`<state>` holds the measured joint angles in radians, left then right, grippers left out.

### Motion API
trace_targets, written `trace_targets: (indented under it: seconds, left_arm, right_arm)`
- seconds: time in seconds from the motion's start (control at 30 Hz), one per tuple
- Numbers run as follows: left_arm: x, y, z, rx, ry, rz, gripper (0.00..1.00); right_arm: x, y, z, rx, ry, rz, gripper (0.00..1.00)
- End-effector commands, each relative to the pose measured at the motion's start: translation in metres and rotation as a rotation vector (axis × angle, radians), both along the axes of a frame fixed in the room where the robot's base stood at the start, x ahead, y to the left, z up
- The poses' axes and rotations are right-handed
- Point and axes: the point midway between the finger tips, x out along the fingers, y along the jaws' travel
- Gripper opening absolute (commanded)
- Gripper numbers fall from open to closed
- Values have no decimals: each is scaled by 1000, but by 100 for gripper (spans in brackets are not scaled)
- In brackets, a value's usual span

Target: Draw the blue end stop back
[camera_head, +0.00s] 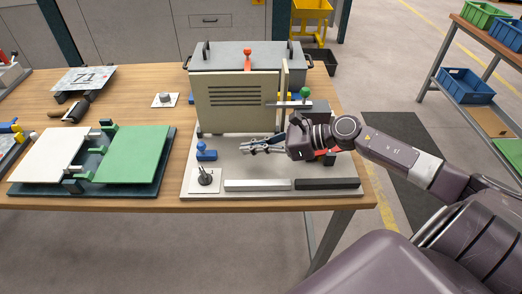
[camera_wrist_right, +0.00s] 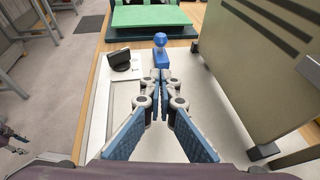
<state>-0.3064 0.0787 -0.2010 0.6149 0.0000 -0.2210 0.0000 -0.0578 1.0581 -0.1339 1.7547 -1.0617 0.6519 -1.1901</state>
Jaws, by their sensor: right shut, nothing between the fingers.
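The blue end stop (camera_head: 206,151) has a round knob on a low block and stands at the left of the light grey base plate (camera_head: 222,177). In the right wrist view the end stop (camera_wrist_right: 161,48) is just beyond my fingertips. My right gripper (camera_head: 243,147) reaches in from the right, low over the plate, to the right of the end stop. Its fingers (camera_wrist_right: 161,76) are together and empty, and a small gap seems to separate them from the end stop. My left gripper is not clearly in view.
A beige slotted panel (camera_head: 237,103) stands upright behind my right gripper. A black toggle switch (camera_head: 205,177) sits in front of the end stop. A light bar (camera_head: 257,185) and a dark bar (camera_head: 327,183) lie along the front edge. A green-and-white fixture (camera_head: 130,155) is at left.

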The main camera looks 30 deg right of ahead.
Motion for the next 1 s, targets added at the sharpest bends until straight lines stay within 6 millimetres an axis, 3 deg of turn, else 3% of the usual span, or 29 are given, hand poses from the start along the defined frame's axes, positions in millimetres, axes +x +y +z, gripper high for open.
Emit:
trace_targets:
  seconds: [0.1, 0.2, 0.53, 1.0]
  left_arm:
    - [17, 4, -3, 4, -23, -2, 40]
    - [22, 4, -4, 3, -31, -1, 40]
    - [8, 3, -6, 3, -12, 0, 40]
    - [8, -2, -6, -3, -11, 2, 40]
  right_arm:
    - [-10, -10, 2, -2, 4, 1, 0]
    - [-14, -15, 6, -2, 2, 1, 0]
    - [-18, -19, 11, -1, 0, 1, 0]
    - [-18, -19, 11, 0, 0, 1, 0]
